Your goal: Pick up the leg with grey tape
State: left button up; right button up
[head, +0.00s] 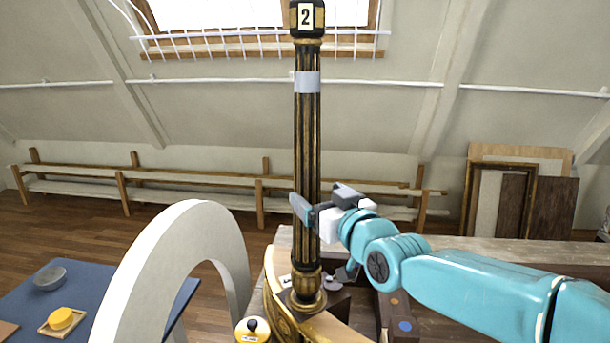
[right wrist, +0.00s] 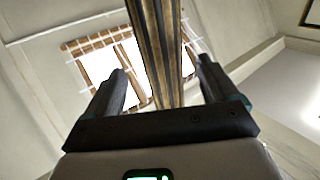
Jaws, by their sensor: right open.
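The leg with grey tape (head: 307,130) is a tall, dark fluted column with gold edges. It stands upright on a gilt curved base (head: 325,328), with a grey tape band (head: 307,82) near its top and a block marked 2 (head: 306,16) above. My right gripper (head: 308,211) is at the leg's lower half, coming in from the right. In the right wrist view the leg (right wrist: 155,45) passes between its open fingers (right wrist: 160,80), with visible gaps on both sides. One finger is partly hidden in the head view. My left gripper is not in view.
A large white arch (head: 180,240) stands at the left front. A blue-topped table (head: 95,285) holds a grey bowl (head: 50,278) and a yellow round item (head: 61,318). A yellow-topped knob (head: 252,330) sits near the base. Framed panels (head: 500,200) lean against the back wall.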

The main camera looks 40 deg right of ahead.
aim_at(303, 182)
jog(key=shift+w+d+r, duration=0.2)
jog(key=shift+w, duration=0.55)
jog(key=shift+d+r+p, duration=0.1)
jog(key=shift+d+p, duration=0.05)
jog(key=shift+p, duration=0.2)
jog(key=p+x, duration=0.1)
jog(key=x, duration=0.1)
jog(key=p+x, duration=0.2)
jog(key=x, duration=0.1)
jog(key=shift+w+a+f, duration=0.2)
jog(key=shift+w+f, duration=0.05)
jog(key=shift+w, duration=0.1)
jog(key=shift+d, duration=0.1)
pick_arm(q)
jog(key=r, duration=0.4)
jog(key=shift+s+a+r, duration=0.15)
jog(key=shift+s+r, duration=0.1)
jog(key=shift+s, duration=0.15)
pick_arm(e)
jog(key=shift+w, duration=0.15)
jog(key=c, duration=1.2)
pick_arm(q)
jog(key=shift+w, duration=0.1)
pick_arm(e)
jog(key=shift+o, duration=0.2)
jog(key=shift+r, duration=0.15)
